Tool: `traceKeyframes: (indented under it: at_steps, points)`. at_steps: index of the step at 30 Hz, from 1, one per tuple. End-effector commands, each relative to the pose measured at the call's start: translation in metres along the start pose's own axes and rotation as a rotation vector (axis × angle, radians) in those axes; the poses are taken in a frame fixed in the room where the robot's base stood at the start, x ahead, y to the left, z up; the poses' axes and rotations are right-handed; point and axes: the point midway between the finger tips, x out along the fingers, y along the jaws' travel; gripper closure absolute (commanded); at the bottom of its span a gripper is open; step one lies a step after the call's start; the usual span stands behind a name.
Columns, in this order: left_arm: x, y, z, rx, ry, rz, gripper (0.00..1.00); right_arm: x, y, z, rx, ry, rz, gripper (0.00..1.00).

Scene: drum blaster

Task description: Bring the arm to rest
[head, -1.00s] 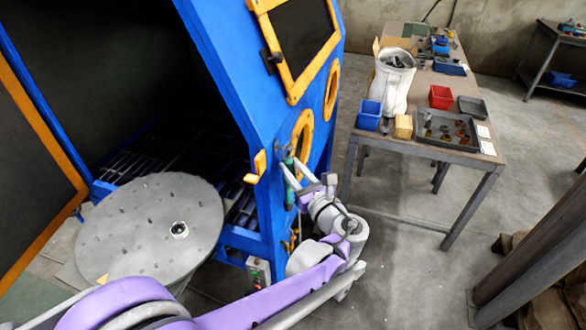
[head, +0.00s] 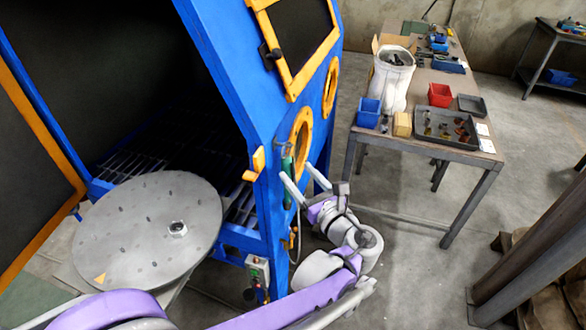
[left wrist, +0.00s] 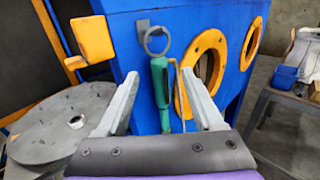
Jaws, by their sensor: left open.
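My left arm reaches across the lower part of the head view. Its gripper (head: 305,180) is open in front of the blue cabinet's front corner, below a yellow-rimmed round port. In the left wrist view the two fingers (left wrist: 162,100) stand wide apart. A green-handled tool (left wrist: 160,90) hangs from a ring hook on the blue panel and shows between the fingers, beyond them. It looks apart from both fingers. The tool also shows in the head view (head: 287,178), close behind the gripper. My right gripper is not in view.
The blue blast cabinet (head: 225,65) stands open, with a round grey turntable (head: 140,235) out in front. A workbench (head: 470,155) at the right holds a white bucket (head: 391,85), a red bin (head: 440,95), a blue bin (head: 368,112) and a grey tray (head: 428,135). Floor between cabinet and bench is clear.

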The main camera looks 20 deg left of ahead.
Motion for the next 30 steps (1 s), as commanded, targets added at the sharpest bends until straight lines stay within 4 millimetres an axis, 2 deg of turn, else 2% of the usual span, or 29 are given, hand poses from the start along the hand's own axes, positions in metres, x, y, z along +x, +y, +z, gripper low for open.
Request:
traceKeyframes:
  at_steps: [3,9,15,19,23,25,28,30]
  points:
    - [-0.027,-0.001,-0.002,0.001,0.001,-0.006,0.31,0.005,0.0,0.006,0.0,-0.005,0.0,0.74]
    - [-0.058,0.0,-0.001,0.001,0.001,-0.002,0.31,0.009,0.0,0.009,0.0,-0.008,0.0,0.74]
    - [-0.069,0.001,0.0,0.0,0.0,0.001,0.31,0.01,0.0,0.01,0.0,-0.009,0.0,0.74]
    - [-0.064,0.007,-0.005,-0.028,0.029,0.01,0.31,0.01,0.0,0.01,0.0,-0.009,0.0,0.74]
    - [-0.045,0.042,-0.03,-0.19,0.181,0.062,0.31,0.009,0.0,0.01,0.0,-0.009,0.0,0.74]
    - [-0.036,0.073,-0.054,-0.355,0.313,0.127,0.31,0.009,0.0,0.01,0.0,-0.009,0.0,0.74]
    - [-0.037,0.118,-0.092,-0.656,0.509,0.27,0.31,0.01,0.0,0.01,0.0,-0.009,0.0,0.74]
    - [-0.047,0.145,-0.117,-0.888,0.629,0.398,0.31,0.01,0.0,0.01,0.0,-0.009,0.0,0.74]
